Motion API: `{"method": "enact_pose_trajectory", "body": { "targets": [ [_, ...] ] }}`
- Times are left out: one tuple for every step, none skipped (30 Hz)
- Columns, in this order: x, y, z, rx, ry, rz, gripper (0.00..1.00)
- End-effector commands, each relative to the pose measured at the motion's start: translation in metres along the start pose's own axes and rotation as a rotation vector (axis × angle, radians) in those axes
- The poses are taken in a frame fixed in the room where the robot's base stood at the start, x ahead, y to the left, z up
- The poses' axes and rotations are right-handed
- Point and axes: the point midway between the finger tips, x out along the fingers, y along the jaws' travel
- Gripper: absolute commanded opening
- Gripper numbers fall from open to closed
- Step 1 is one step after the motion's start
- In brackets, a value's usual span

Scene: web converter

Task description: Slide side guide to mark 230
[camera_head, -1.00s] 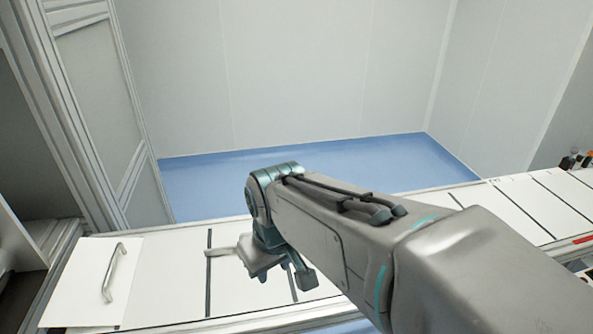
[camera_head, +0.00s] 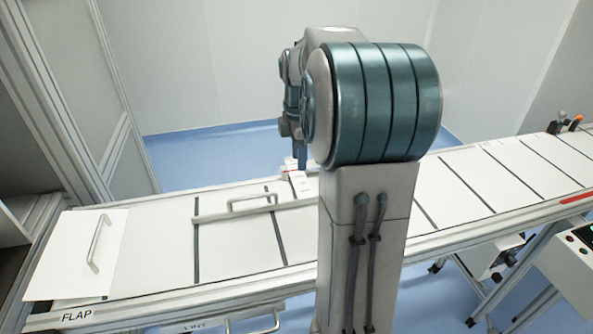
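The side guide appears to be the long pale bar (camera_head: 220,215) lying along the white belt bed, with a raised loop handle (camera_head: 252,203) on it. Its right end passes behind my arm. A small white block with reddish marks (camera_head: 297,180) stands at the bed's far edge, beside my arm; its print is too small to read, and I cannot make out a mark 230. My gripper (camera_head: 301,158) seems to point down beside my upright arm, above that block. Its fingers are too small and partly hidden to tell whether they are open or touching anything.
A white flap plate (camera_head: 65,270) with a metal handle (camera_head: 97,245) lies at the bed's left end, by a "FLAP" label (camera_head: 76,316). Dark cross gaps divide the bed. A control box (camera_head: 570,255) stands at right. Blue floor (camera_head: 215,160) lies behind.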

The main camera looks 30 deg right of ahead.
Motion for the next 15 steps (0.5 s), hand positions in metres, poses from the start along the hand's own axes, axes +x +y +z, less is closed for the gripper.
{"method": "enact_pose_trajectory", "body": {
  "targets": [
    [0.007, -0.001, 0.0, -0.001, 0.001, -0.004, 0.33],
    [0.011, -0.001, 0.0, -0.001, 0.001, -0.005, 0.33],
    [0.017, -0.001, 0.0, 0.0, 0.0, -0.004, 0.33],
    [0.022, -0.002, -0.001, 0.0, 0.001, -0.005, 0.33],
    [0.028, -0.001, -0.001, 0.0, 0.001, -0.005, 0.33],
    [0.035, -0.001, -0.001, 0.001, 0.001, -0.005, 0.33],
    [0.042, -0.001, -0.001, 0.001, 0.001, -0.005, 0.33],
    [0.048, -0.002, -0.001, 0.001, 0.001, -0.006, 0.33],
    [0.056, -0.002, -0.001, 0.002, 0.001, -0.005, 0.33],
    [0.062, -0.002, -0.001, 0.002, 0.001, -0.006, 0.33],
    [0.068, -0.001, -0.001, 0.002, 0.001, -0.005, 0.33],
    [0.076, -0.002, -0.001, 0.002, 0.001, -0.005, 0.33],
    [0.082, -0.002, -0.001, 0.002, 0.002, -0.006, 0.33],
    [0.087, -0.002, -0.001, 0.002, 0.001, -0.005, 0.33],
    [0.094, -0.002, -0.001, 0.002, 0.001, -0.005, 0.33]
  ]
}}
